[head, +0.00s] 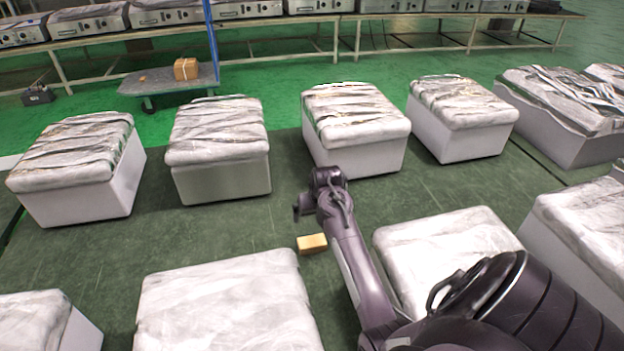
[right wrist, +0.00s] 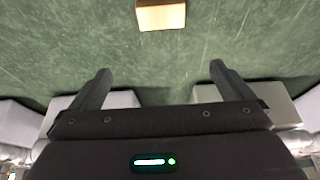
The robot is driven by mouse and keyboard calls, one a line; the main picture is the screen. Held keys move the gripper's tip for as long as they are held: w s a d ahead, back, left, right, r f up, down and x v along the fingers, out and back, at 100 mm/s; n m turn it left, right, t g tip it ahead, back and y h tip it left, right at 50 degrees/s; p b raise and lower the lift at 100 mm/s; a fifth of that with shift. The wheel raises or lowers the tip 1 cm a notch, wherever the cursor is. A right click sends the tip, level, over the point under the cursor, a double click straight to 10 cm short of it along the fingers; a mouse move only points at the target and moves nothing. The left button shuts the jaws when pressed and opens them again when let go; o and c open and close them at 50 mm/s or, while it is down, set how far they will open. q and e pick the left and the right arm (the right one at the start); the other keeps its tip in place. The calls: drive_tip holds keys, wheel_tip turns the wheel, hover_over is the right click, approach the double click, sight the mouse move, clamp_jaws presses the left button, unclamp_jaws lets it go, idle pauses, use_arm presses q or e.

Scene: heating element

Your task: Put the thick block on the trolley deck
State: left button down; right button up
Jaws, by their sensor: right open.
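A tan rectangular block (head: 312,244) lies on the green floor between the rows of wrapped white boxes. In the right wrist view the block (right wrist: 161,15) shows at the top, beyond the fingertips and apart from them. My right gripper (head: 302,209) is just above and behind the block in the head view. Its two fingers (right wrist: 160,75) are spread with nothing between them. The trolley (head: 164,84) stands at the back left with a grey deck and a blue upright. My left gripper is not in view.
On the trolley deck are a brown carton (head: 186,69) and a small flat tan piece (head: 143,78). Wrapped white boxes (head: 218,148) stand between the block and the trolley, with gaps between them. A long bench (head: 290,30) with metal units runs along the back.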

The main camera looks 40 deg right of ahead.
drive_tip(key=b, duration=0.9)
approach(313, 244)
wheel_tip(313, 244, down, 2)
drive_tip(key=x, duration=0.7)
drive_tip(key=shift+w+d+f, duration=0.1)
drive_tip(key=shift+w+d, duration=0.15)
drive_tip(key=shift+w, duration=0.2)
drive_tip(key=shift+w+d+f, duration=0.1)
drive_tip(key=shift+f, duration=0.15)
drive_tip(key=shift+c, duration=0.3)
drive_tip(key=c, duration=1)
wheel_tip(313, 244, up, 9)
drive_tip(key=shift+r, duration=0.55)
